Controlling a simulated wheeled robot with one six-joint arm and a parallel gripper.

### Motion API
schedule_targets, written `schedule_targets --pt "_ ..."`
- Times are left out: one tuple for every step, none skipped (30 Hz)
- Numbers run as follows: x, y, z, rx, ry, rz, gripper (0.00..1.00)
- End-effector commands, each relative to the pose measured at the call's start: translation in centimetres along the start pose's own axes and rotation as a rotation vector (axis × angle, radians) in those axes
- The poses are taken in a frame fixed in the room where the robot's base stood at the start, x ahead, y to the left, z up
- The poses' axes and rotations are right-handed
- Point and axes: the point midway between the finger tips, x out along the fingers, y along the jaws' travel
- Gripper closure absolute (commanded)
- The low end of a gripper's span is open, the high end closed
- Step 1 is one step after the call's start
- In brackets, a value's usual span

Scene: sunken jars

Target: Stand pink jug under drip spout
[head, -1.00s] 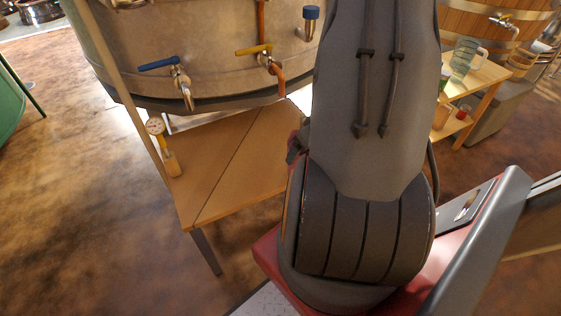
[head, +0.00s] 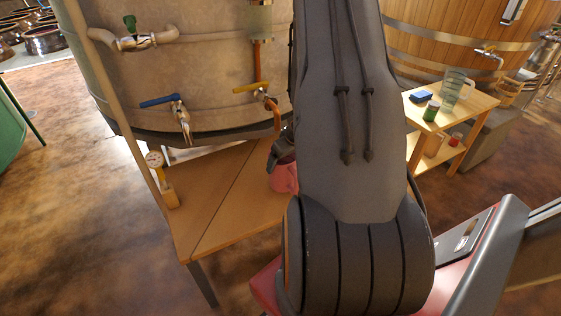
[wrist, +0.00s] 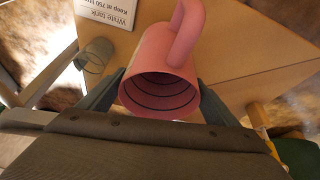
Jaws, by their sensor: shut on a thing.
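The pink jug (head: 284,178) shows partly in the head view, just left of my arm, at the right part of the wooden stand; my arm hides the rest. In the wrist view the jug (wrist: 158,52) has its open mouth toward the camera and its handle pointing up. My gripper (wrist: 162,82) is shut on the jug, one finger at each side. It is dark above the jug in the head view (head: 279,152). A copper spout (head: 275,112) under a yellow-handled tap is above and left of the jug. A steel blue-handled tap (head: 182,118) is further left. I cannot tell whether the jug touches the stand.
The wrist view shows a printed card (wrist: 110,10) and a clear glass (wrist: 96,53). A side table (head: 475,103) is at right.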

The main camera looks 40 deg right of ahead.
Motion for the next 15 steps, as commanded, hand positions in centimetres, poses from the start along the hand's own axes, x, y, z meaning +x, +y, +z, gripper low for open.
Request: schedule_targets --pt "0.1 0.0 -0.7 -0.002 0.001 -0.001 0.54" --pt "0.2 0.0 -0.9 -0.002 0.000 -0.001 0.54" --pt "0.4 0.1 -1.2 -0.001 0.001 -0.001 0.54" --pt "0.5 0.1 -1.4 0.000 0.001 -0.001 0.54" --pt "0.5 0.1 -1.5 0.001 0.001 -0.001 0.54" --pt "0.6 0.1 -1.7 0.000 0.001 -0.001 0.54" --pt "0.7 0.1 -2.0 -0.002 0.001 -0.001 0.54" --pt "0.8 0.2 -2.4 -0.001 0.001 0.000 0.54" --pt "1.6 0.1 -2.0 0.002 -0.002 -0.002 0.54" --pt "2.2 0.1 -1.7 0.002 -0.002 -0.002 0.54" --pt "2.7 0.1 -1.5 0.003 -0.002 -0.002 0.54" --pt "3.2 0.1 -1.3 0.004 -0.001 -0.002 0.54" --pt "3.6 0.0 -1.1 0.003 -0.002 -0.002 0.54" --pt "3.8 0.0 -1.0 0.003 -0.001 -0.002 0.54" --pt "4.1 0.1 -0.9 0.002 -0.001 -0.001 0.54"
